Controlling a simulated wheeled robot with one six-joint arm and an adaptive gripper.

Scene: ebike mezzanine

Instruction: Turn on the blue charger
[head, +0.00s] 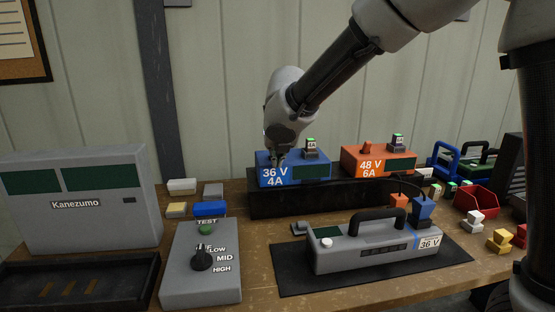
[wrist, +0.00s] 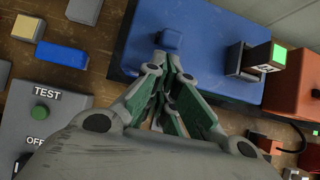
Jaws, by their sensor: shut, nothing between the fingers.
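The blue charger (head: 311,172), marked 36 V 4A, stands on a black riser (head: 320,196) at the back of the bench. In the wrist view its blue top (wrist: 205,45) carries a small blue switch knob (wrist: 169,40) and a dark block with a green-lit face (wrist: 279,54). My gripper (head: 276,160) is over the left part of the charger. In the wrist view my gripper (wrist: 168,68) is shut and empty, its fingertips close beside the knob. I cannot tell whether they touch it. In the head view my gripper hides the knob.
An orange charger (head: 377,161) marked 48 V 6A stands to the right. A grey 36 V battery (head: 360,252) with a black handle lies on a dark mat in front. A grey test box (head: 200,275) and the Kanezumo unit (head: 100,220) are at left. Small blocks clutter the right.

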